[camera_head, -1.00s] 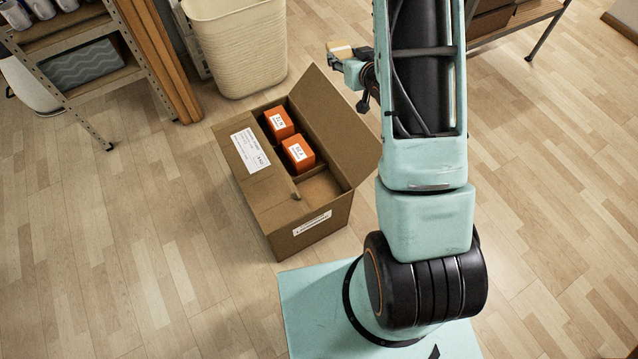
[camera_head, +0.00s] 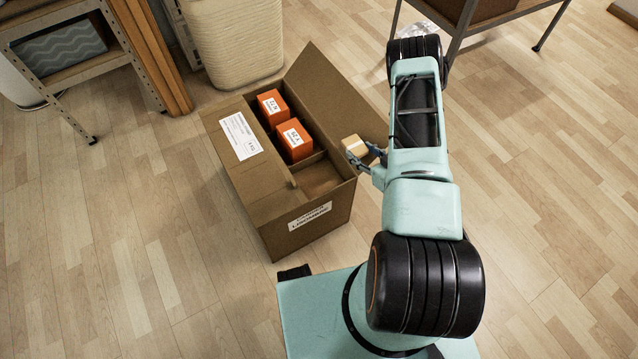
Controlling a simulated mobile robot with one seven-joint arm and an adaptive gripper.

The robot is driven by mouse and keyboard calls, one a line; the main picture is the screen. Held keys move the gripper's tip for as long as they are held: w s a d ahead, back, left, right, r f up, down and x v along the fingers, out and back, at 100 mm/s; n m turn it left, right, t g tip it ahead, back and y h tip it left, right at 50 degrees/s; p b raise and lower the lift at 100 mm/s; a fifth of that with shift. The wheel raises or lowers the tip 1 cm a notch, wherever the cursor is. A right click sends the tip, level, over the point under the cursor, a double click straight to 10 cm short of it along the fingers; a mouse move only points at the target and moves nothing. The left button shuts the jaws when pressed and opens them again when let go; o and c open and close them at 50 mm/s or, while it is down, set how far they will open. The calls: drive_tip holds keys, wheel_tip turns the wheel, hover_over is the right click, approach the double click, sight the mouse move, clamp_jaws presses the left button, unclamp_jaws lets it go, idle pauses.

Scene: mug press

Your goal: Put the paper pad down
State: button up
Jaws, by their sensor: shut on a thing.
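The paper pad appears to be the small tan block (camera_head: 354,147) with a pale band. My gripper (camera_head: 362,154) is shut on it, at the right side of the open cardboard box (camera_head: 315,234). The pad shows in front of the box's raised right flap, near its edge. I cannot tell how high it is held or whether it touches the flap. Parts of the gripper are hidden by my arm.
Two orange boxes (camera_head: 272,105) (camera_head: 295,139) stand inside the cardboard box; its near compartment looks empty. A cream bin (camera_head: 235,45) and a metal shelf (camera_head: 75,70) stand behind. A table (camera_head: 485,25) is at the upper right. Floor at left and right is clear.

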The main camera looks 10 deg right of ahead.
drive_tip(key=w+a+f+b, duration=0.1)
drive_tip(key=a+f, duration=0.3)
drive_tip(key=w+a+f+b, duration=0.1)
drive_tip(key=a+f, duration=0.3)
drive_tip(key=w+a+f+b, duration=0.1)
drive_tip(key=a+f+b, duration=0.1)
drive_tip(key=a+f, duration=0.2)
drive_tip(key=shift+a+f, duration=0.35)
drive_tip(key=shift+a, duration=0.05)
